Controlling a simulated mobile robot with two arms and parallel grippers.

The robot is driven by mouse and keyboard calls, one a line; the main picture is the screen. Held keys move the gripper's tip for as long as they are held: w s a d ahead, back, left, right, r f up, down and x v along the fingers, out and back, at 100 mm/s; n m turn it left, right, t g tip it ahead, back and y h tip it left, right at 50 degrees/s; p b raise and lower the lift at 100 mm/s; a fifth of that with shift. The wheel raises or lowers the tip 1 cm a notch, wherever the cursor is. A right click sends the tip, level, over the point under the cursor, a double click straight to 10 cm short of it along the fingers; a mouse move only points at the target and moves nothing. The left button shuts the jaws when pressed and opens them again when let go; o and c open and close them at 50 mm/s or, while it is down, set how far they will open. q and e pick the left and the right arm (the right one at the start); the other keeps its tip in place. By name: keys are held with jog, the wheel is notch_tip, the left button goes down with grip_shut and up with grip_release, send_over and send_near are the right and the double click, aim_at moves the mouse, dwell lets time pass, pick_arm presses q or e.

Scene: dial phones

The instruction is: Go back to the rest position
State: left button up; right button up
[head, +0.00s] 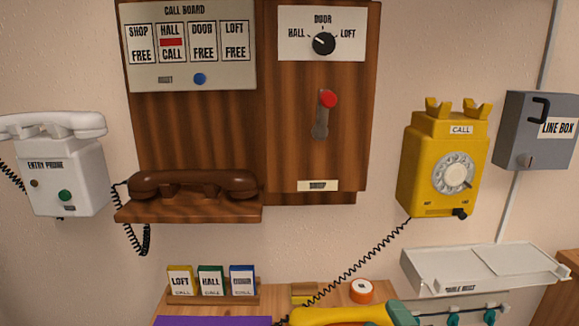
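Neither of my grippers shows in the head view. The yellow wall phone (445,165) has an empty cradle on top. Its cord runs down to a yellow handset (335,317) at the bottom edge, partly cut off, with a green part (400,314) at its right end; I cannot tell what that part is. The brown handset (192,184) lies on its wooden shelf (190,211). The white entry phone (62,175) has its handset on top. The call board (188,45) shows a red mark under HALL. The selector knob (324,43) points toward HALL.
A red-tipped lever (328,100) is on the wooden panel. A grey line box (538,130) hangs at the right, above a pale tray (485,268). LOFT (180,281), HALL (210,281) and blue (242,281) cards stand on the wooden ledge beside an orange round object (361,290).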

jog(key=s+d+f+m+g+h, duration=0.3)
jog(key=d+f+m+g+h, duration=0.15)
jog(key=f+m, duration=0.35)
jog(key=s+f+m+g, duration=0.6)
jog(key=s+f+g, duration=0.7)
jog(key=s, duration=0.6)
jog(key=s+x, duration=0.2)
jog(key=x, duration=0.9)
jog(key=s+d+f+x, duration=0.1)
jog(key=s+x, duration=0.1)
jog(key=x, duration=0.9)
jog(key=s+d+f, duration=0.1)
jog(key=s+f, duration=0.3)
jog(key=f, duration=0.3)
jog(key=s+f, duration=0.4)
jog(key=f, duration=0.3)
pick_arm(q)
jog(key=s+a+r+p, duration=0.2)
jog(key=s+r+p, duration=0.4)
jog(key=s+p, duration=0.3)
jog(key=p, duration=0.4)
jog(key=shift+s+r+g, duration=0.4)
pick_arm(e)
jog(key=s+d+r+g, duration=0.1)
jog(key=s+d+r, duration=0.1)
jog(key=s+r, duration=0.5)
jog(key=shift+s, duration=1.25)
